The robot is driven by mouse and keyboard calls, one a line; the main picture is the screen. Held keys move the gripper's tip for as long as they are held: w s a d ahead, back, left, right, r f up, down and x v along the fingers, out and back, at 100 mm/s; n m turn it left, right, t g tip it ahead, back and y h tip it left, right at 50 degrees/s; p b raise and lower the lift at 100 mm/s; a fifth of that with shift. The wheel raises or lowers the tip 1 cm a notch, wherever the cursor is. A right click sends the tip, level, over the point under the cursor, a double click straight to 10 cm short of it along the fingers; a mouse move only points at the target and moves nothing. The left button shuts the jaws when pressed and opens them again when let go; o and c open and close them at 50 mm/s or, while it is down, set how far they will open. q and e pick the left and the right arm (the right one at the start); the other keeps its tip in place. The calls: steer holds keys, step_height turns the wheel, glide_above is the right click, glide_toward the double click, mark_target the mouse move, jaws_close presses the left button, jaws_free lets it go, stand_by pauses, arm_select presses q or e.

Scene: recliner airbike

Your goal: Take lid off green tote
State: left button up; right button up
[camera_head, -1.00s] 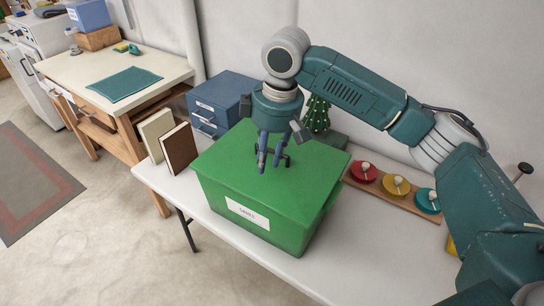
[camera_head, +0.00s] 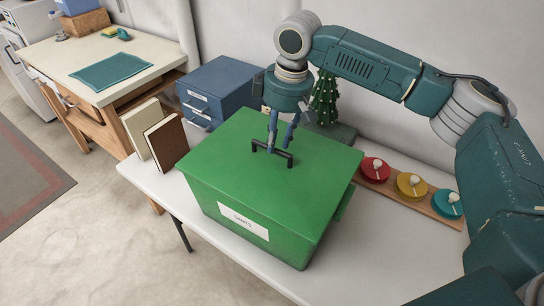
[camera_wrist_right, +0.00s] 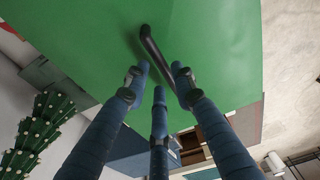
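The green tote (camera_head: 215,205) stands on the white table with its flat green lid (camera_head: 225,150) on top. A black bar handle (camera_head: 257,147) sits on the lid. My right gripper (camera_head: 279,148) is over the lid, pointing down, its blue fingers at the handle. In the right wrist view, the fingertips (camera_wrist_right: 160,75) are apart, with the black handle (camera_wrist_right: 150,45) running between them. I cannot tell whether any finger touches it. The lid rests flat on the tote. My left gripper is not in view.
Two book-like blocks (camera_head: 166,144) and a blue drawer cabinet (camera_head: 218,88) stand to the tote's left and behind. A small tree (camera_head: 325,98) stands behind it. A wooden strip with red, yellow and teal discs (camera_head: 411,184) lies to the right. The table front right is clear.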

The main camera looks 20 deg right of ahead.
mark_target(272, 155)
steer(key=f, duration=0.2)
steer(key=a+f+p, duration=0.1)
steer(key=shift+w+f, duration=0.1)
steer(key=shift+w, duration=0.15)
steer(key=shift+f, duration=0.2)
steer(key=shift+w, duration=0.1)
jaws_close()
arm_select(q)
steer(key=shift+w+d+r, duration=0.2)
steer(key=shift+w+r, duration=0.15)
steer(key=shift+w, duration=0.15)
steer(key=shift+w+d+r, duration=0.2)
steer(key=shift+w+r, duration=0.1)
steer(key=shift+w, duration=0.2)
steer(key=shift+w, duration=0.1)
